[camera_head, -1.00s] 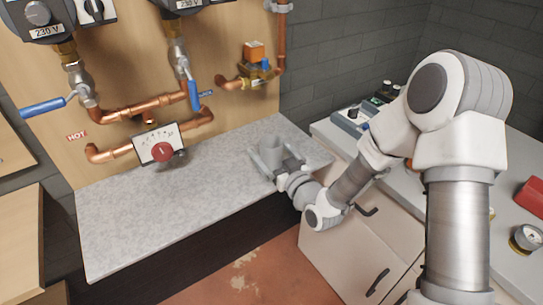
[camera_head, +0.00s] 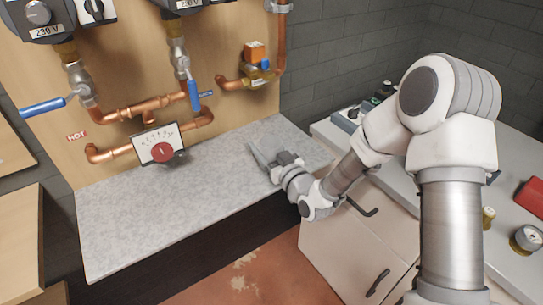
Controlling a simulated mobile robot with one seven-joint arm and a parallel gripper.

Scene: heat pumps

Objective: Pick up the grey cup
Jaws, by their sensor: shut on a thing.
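My gripper (camera_head: 268,163) is low over the right part of the grey stone countertop, reaching in from the right. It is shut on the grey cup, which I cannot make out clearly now. The cup blends with the grey fingers and is largely hidden by the gripper. I cannot tell whether it still touches the countertop or how it is tilted.
The stone countertop (camera_head: 170,205) is clear to the left. A gauge with a red knob (camera_head: 160,148), copper pipes (camera_head: 140,110) and blue-handled valves stand behind it. A white cabinet (camera_head: 350,245) with small devices on top is at right.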

